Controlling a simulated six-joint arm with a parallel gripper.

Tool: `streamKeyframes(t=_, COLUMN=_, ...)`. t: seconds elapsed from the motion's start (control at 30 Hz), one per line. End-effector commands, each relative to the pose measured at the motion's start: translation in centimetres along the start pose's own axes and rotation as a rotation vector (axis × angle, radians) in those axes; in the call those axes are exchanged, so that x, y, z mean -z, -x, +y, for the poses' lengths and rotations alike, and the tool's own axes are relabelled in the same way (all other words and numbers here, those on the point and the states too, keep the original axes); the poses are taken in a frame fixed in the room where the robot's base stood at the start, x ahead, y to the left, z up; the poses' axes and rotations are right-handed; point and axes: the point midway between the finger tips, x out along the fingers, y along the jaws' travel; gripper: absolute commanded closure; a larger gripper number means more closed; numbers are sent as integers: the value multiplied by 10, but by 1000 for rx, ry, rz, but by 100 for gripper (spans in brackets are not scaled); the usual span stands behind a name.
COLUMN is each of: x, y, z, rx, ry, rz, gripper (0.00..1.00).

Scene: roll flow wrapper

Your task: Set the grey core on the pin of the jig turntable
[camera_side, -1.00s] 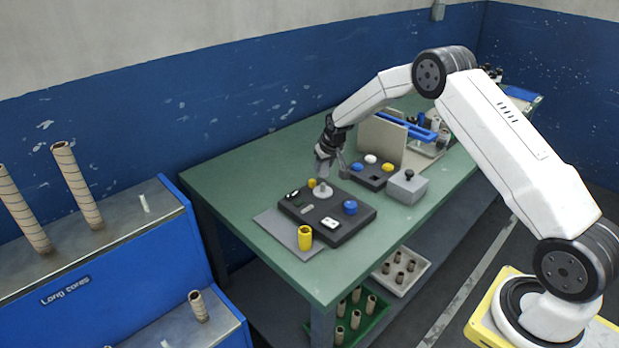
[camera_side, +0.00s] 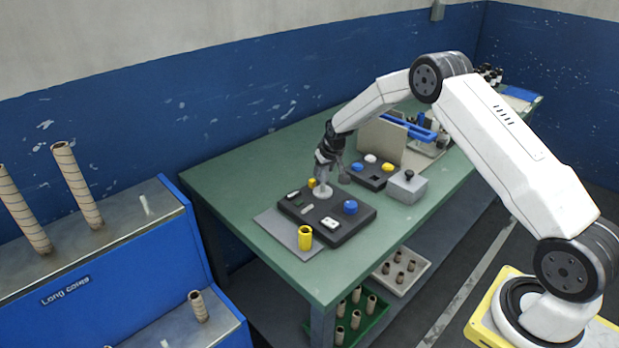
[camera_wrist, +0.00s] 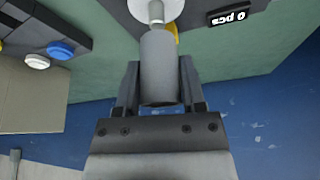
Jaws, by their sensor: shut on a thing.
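My gripper (camera_side: 327,166) is shut on the grey core (camera_wrist: 160,62), a plain grey cylinder held between the two fingers in the wrist view. In the side view the core is small and mostly hidden by the gripper. The jig turntable (camera_side: 323,193) is a pale disc on the black panel, just below my gripper; part of it shows at the top of the wrist view (camera_wrist: 172,8). Its pin (camera_wrist: 156,12) lines up with the core's far end there. I cannot tell whether the pin is inside the core or only in line with it.
The black panel (camera_side: 345,230) carries a blue button (camera_side: 350,207) and small switches. A yellow cup (camera_side: 305,238) stands at its front edge, and a smaller yellow piece (camera_side: 311,183) behind. A second button box (camera_side: 366,178) and a grey box (camera_side: 406,188) stand to the right. Green table (camera_side: 235,180) is clear at left.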

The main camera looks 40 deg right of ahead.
Motion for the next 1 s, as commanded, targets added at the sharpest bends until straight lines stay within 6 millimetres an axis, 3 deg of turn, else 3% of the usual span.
streamKeyframes(t=1.0, x=-3, y=-8, z=0, rx=0, ry=0, rz=0, gripper=100)
